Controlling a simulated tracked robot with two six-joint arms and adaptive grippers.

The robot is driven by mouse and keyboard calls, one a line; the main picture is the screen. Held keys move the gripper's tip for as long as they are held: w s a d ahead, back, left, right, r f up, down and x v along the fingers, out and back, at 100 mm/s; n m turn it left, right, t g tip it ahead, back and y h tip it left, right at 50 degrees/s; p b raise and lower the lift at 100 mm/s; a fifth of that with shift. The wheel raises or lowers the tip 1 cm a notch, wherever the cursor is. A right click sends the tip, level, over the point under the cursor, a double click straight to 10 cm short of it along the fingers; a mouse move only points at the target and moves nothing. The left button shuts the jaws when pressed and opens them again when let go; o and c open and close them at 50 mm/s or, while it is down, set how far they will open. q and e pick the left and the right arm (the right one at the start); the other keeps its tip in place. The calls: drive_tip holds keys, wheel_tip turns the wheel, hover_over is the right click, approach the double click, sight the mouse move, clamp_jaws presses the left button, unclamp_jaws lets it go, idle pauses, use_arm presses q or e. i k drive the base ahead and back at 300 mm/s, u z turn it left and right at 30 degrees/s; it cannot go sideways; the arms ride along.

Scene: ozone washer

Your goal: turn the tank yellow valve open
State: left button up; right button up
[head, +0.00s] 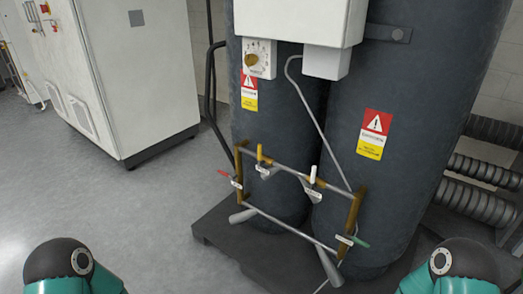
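The yellow valve handle (260,152) stands upright on the upper pipe of a brass-and-grey pipe frame, in front of the dark tanks. A white handle (313,174) stands upright further right on the same pipe. A red handle (225,173) sticks out at the left of the frame and a green handle (358,241) at the lower right. Small white tags hang by the handles. My two arms show only as dark and teal links in the bottom corners, well short of the valves. Neither gripper is in view.
Two tall dark tanks (455,70) stand on a dark base plate (215,232). A white box (290,18) and a dial (252,60) are on them. A white cabinet (140,75) is at the left. Ribbed hoses (480,172) lie at the right. The grey floor at front left is clear.

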sight(260, 162)
drive_tip(key=z, duration=0.25)
drive_tip(key=i, duration=0.55)
drive_tip(key=u, duration=2.15)
drive_tip(key=k, duration=1.35)
drive_tip(key=z, duration=0.7)
drive_tip(key=i, duration=0.85)
drive_tip(key=z, duration=0.15)
